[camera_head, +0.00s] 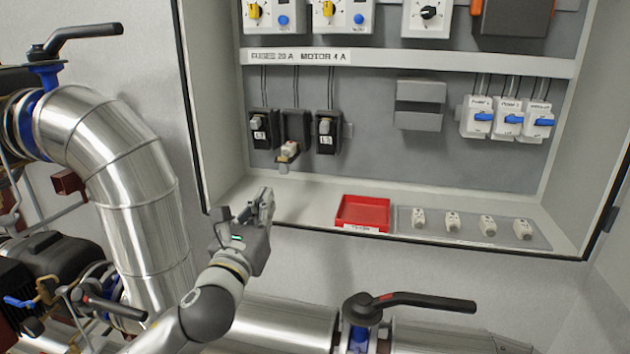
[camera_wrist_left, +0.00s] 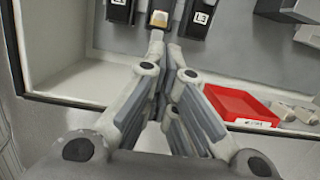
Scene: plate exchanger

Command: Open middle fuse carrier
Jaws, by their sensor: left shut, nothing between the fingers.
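Three black fuse carriers hang in a row at the left of the open cabinet. The middle fuse carrier (camera_head: 290,150) is swung down and out, with a pale fuse showing in it. The left carrier (camera_head: 263,128) and the right carrier (camera_head: 328,130), labelled L3, stand upright and closed. My left gripper (camera_head: 266,195) is below and slightly left of the middle carrier, apart from it in the head view. In the left wrist view its fingers (camera_wrist_left: 173,55) are together and empty, with the middle carrier (camera_wrist_left: 157,20) just beyond the tips. My right gripper is not in view.
A red tray (camera_head: 363,212) sits on the cabinet's bottom ledge. Several loose fuses lie on a grey mat (camera_head: 460,238) to its right. Blue-levered breakers (camera_head: 507,118) are at the right. A pipe with a black-handled valve (camera_head: 362,308) runs below the cabinet.

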